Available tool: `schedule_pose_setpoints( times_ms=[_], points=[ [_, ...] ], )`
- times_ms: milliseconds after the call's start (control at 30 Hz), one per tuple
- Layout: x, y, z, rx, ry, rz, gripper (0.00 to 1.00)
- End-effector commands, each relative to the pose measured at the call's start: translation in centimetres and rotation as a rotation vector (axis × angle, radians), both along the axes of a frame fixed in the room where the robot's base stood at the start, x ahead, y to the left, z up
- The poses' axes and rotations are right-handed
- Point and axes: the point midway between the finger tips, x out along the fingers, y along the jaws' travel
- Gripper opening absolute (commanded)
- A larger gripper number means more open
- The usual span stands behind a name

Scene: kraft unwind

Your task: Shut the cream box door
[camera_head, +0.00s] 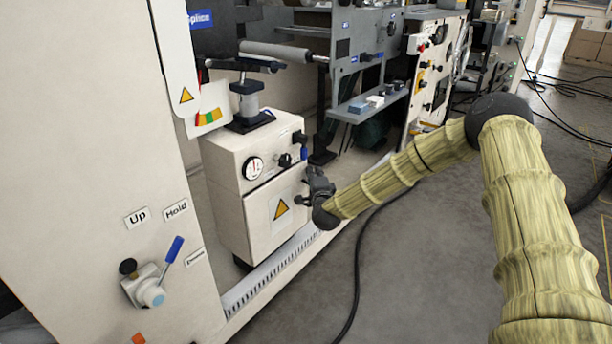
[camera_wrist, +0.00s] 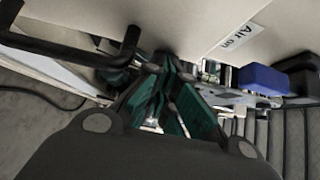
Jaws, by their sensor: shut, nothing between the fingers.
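The cream box (camera_head: 226,160) stands low against the machine, with a gauge on its front. Its door (camera_head: 262,214) carries a yellow warning triangle and seems close to the box front; I cannot tell how wide any gap is. My gripper (camera_head: 308,186) is at the door's right edge, below the blue-tipped valve (camera_head: 304,153). In the wrist view my gripper (camera_wrist: 172,66) is shut and empty, its green-padded fingers together just below the cream panels. The black door handle (camera_wrist: 95,53) lies left of the fingers, apart from them. Whether the fingertips touch the door is unclear.
In the wrist view an "Air on" label (camera_wrist: 241,39) and a blue valve lever (camera_wrist: 263,80) are to the right. A slotted cream rail (camera_head: 272,268) runs along the floor below the box. A black hose (camera_head: 357,275) crosses the otherwise open grey floor (camera_head: 420,270).

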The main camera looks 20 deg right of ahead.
Motion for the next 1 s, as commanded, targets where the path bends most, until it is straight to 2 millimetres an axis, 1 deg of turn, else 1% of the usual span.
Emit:
schedule_pose_setpoints(
  times_ms=[67,367,567,800,867,1000],
  points=[
    [0.2,-0.3,0.0,-0.001,0.000,0.007,0.00],
    [0.4,0.0,0.2,0.000,-0.002,0.013,0.00],
    [0.0,-0.1,0.3,0.001,-0.002,0.016,0.00],
    [-1.8,-1.2,0.3,0.002,0.000,0.023,0.00],
    [-3.0,-0.7,0.4,0.002,0.003,0.026,0.00],
    [-5.9,-0.9,0.3,0.001,0.003,0.019,0.00]
  ],
)
